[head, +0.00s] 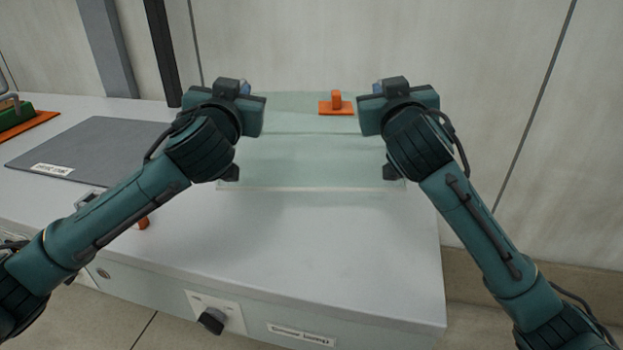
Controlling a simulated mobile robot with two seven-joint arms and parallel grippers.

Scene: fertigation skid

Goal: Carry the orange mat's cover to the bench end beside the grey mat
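A clear, box-like cover (310,162) with a pale lower rim stands out over the right end of the bench, right of the grey mat (95,145). An orange knob on a flat orange plate (336,107) shows at its top. My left gripper (230,172) is at the cover's left side and my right gripper (393,172) at its right side. Their wrists hide the fingers, so their grip does not show. Whether the cover's rim touches the bench is unclear. The orange mat (42,119) is at the far left, with a green object (14,116) on it.
The bench top (330,245) is bare in front of the cover. A small orange piece (143,223) shows below my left forearm. A black knob (212,320) sits on the bench front. The wall stands close behind, with a dark upright post (162,50).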

